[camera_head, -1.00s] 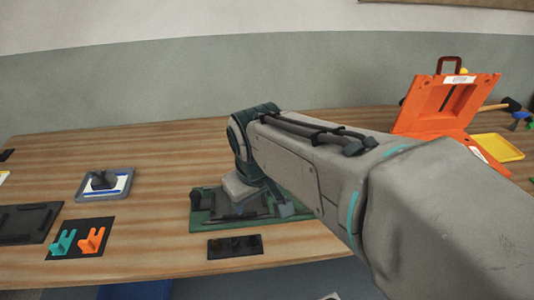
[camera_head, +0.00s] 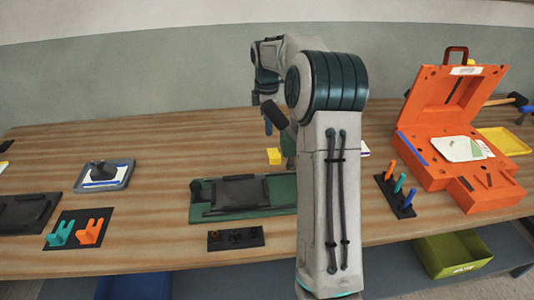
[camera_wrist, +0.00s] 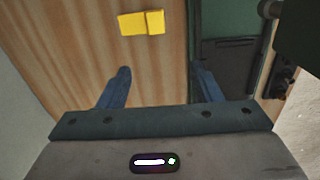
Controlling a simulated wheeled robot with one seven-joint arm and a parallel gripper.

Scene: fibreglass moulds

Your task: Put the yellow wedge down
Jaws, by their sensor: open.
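The yellow wedge (camera_head: 274,157) rests on the wooden table, just behind the green board (camera_head: 284,187). In the wrist view the wedge (camera_wrist: 141,22) lies on bare wood, left of the green board's edge (camera_wrist: 195,35). It shows two yellow faces with a line between them. My gripper (camera_wrist: 161,75) is open, with nothing between its two blue fingers. The wedge is beyond the fingertips and apart from them. In the head view my arm hides most of my gripper and the right end of the green board.
A dark mould (camera_head: 240,192) lies on the green board. An orange case (camera_head: 450,145) stands open at the right, beside a rack of coloured pegs (camera_head: 397,193). Orange and teal holders (camera_head: 78,234) and a grey tray (camera_head: 105,176) are at the left. Bare wood lies behind the board.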

